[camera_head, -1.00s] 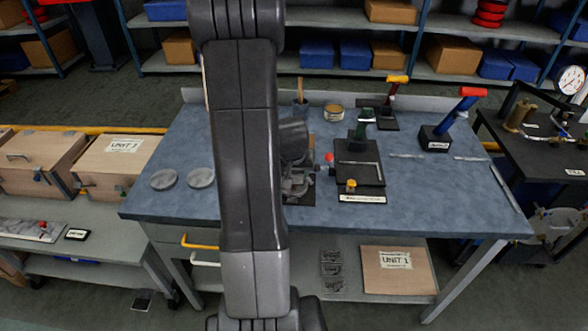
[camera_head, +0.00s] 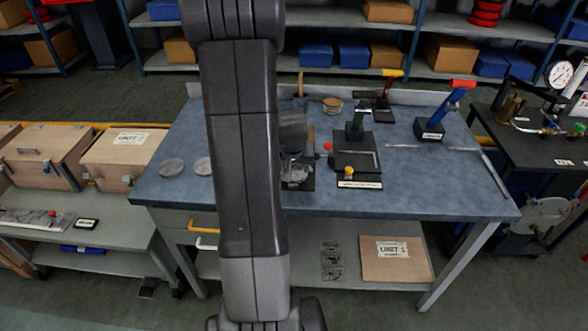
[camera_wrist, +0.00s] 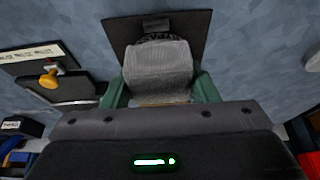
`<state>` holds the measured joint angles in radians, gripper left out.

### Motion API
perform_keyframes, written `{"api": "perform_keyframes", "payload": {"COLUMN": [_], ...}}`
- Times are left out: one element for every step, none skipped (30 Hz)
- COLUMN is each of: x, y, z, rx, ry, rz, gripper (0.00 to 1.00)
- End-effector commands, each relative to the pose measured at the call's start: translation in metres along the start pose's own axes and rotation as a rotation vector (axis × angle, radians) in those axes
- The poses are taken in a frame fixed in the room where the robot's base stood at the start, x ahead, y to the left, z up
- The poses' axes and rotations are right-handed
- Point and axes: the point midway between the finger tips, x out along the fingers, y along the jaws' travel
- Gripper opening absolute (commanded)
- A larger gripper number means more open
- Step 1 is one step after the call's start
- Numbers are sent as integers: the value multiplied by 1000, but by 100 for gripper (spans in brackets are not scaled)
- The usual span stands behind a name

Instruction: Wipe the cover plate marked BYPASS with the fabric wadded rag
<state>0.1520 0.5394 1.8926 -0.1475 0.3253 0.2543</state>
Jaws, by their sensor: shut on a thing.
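My gripper (camera_wrist: 160,88) is shut on a grey wadded rag (camera_wrist: 157,62), held between its green fingers in the wrist view. Just beyond the rag is a dark square base (camera_wrist: 192,24) on the blue bench, with a small dark tag and part of a dark round piece on it. The rag hides much of this base. In the head view my arm covers part of this spot, and the fingers are hard to make out.
A black valve stand with a yellow knob (camera_head: 348,172) is close by on the bench (camera_head: 440,185). Red-handled (camera_head: 462,84) and yellow-handled levers stand further back. Two grey discs (camera_head: 171,167) lie at left. A cup and a tin (camera_head: 332,104) stand behind.

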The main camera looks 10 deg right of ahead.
Motion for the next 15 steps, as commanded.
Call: {"api": "perform_keyframes", "payload": {"x": [-8,-10,-14,-16,-18,-22,-24,-27,-30,-32,-35,-38,-40,-42,-44], "y": [-1,-1,-1,-1,-1,-2,-2,-2,-2,-2,-2,-2,-3,-3,-3], "z": [-4,-5,-7,-8,-10,-11,-12,-13,-15,-16,-18,-19,-20,-21,-22], "rx": [0,-1,-1,-1,-1,-1,-1,-1,-2,-2,-2,-2,-2,-2,-2], "ry": [2,2,3,3,3,3,3,3,2,2,3,3,3,3,3], "rz": [0,-1,-1,-1,-1,-1,-1,-1,-1,-1,-1,-1,-1,-1,-1], "gripper": [25,25,25,25,25,25,25,25,25,25,25,25,25,25,25]}}
